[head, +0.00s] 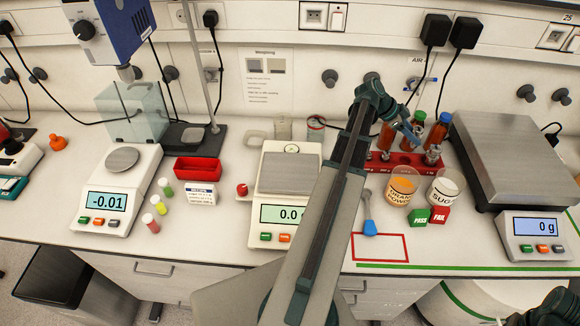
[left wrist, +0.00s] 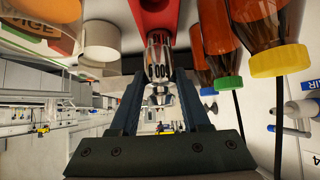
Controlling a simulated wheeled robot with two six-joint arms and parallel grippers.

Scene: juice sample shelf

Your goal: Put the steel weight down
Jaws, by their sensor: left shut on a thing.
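My left gripper (head: 424,143) reaches over the red block (head: 392,165) at the back, right of centre. In the left wrist view, its two fingers (left wrist: 160,108) are shut on the steel weight (left wrist: 158,62), a shiny cylinder with a narrow neck and "500" marked on it. The steel weight also shows in the head view (head: 432,155) at the right end of the red block. The red block (left wrist: 150,14) lies just beyond the weight in the wrist view. I cannot tell whether the weight rests in the block or is slightly above it.
Brown bottles (head: 437,131) stand behind the block. The orange powder cup (head: 401,187) and the sugar cup (head: 444,188) stand in front, with PASS and FAIL blocks (head: 430,216). A large scale (head: 520,155) is at right; a smaller scale (head: 288,172) is left of my arm. A red-outlined rectangle (head: 380,248) lies clear at the front.

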